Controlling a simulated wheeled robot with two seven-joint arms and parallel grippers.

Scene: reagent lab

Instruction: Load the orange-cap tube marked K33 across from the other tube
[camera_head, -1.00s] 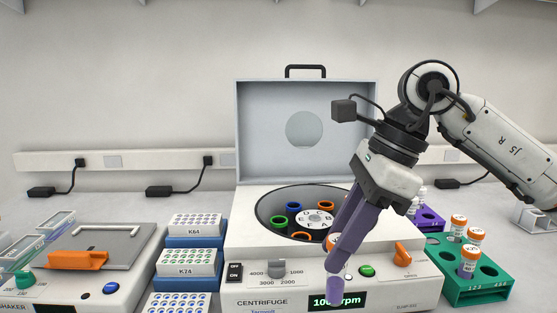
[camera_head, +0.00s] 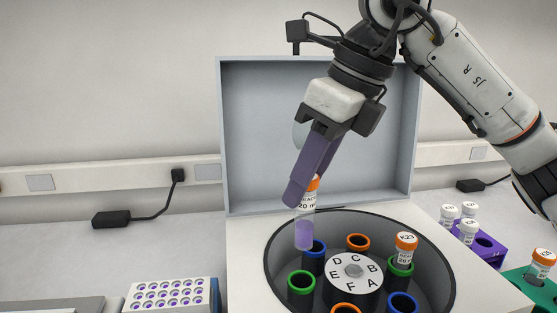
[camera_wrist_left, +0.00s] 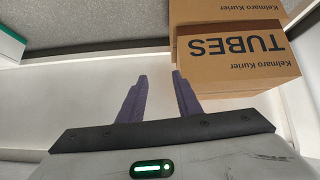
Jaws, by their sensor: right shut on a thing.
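My right gripper (camera_head: 306,190) is shut on an orange-cap tube (camera_head: 305,228) with purple liquid. The tube hangs nearly upright, its bottom close to the left blue-ringed slot (camera_head: 315,247) of the rotor; I cannot tell whether it is over or in front of it. Its K33 mark is not readable. The other tube, K23 (camera_head: 405,248), orange-capped, sits in the right green-ringed slot by letter B. The left green-ringed slot (camera_head: 301,283), across the rotor hub (camera_head: 353,271) from it, looks empty. My left gripper (camera_wrist_left: 158,82) is open and empty in the left wrist view.
The centrifuge lid (camera_head: 255,130) stands open behind the rotor bowl. A purple rack (camera_head: 488,250) with white-capped tubes and a green rack (camera_head: 530,287) are at right. A sample box (camera_head: 168,294) is at left. Cardboard boxes (camera_wrist_left: 236,60) are beyond my left gripper.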

